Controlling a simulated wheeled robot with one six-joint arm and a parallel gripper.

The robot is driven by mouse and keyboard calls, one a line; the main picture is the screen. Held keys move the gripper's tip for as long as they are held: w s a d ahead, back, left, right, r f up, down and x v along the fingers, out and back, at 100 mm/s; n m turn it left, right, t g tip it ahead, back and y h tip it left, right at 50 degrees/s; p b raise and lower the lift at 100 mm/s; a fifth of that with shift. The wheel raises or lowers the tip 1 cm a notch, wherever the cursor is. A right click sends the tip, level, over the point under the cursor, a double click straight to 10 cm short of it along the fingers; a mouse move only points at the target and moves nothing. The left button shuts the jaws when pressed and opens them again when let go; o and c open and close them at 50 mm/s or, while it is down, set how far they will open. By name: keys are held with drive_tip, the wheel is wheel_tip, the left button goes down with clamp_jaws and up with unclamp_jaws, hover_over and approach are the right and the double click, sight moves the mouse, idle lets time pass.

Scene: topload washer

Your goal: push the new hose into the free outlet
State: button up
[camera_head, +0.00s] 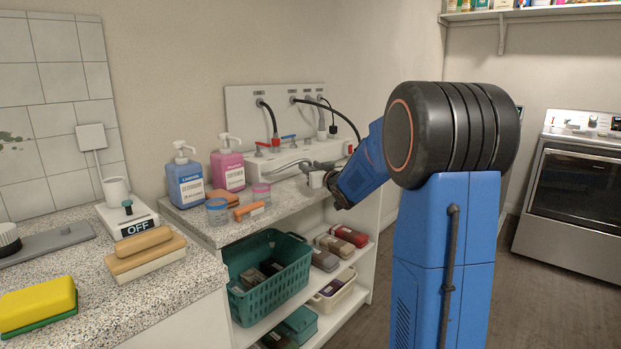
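A white outlet box (290,158) with red and blue tap handles stands at the back of the speckled counter, below a wall panel (238,112). A black hose (267,112) curves from the panel to a red end at the box. Another black hose (338,114) arcs right, its far end near my blue arm. A grey hose (321,118) hangs between them. I cannot tell which hose is new or which outlet is free. My gripper (328,188) is low over the counter's right end, beside a small white piece (316,179); its fingers are too small and partly hidden to tell.
A blue bottle (187,183), a pink bottle (228,170), small tubs (217,211) and an orange block (249,211) crowd the counter left of my gripper. Shelves below hold a green basket (270,292). Floor is clear before the dryer-like machine (572,190) at right.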

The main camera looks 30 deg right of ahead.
drive_tip(key=shift+w, duration=0.3)
clamp_jaws()
drive_tip(key=shift+r, duration=0.15)
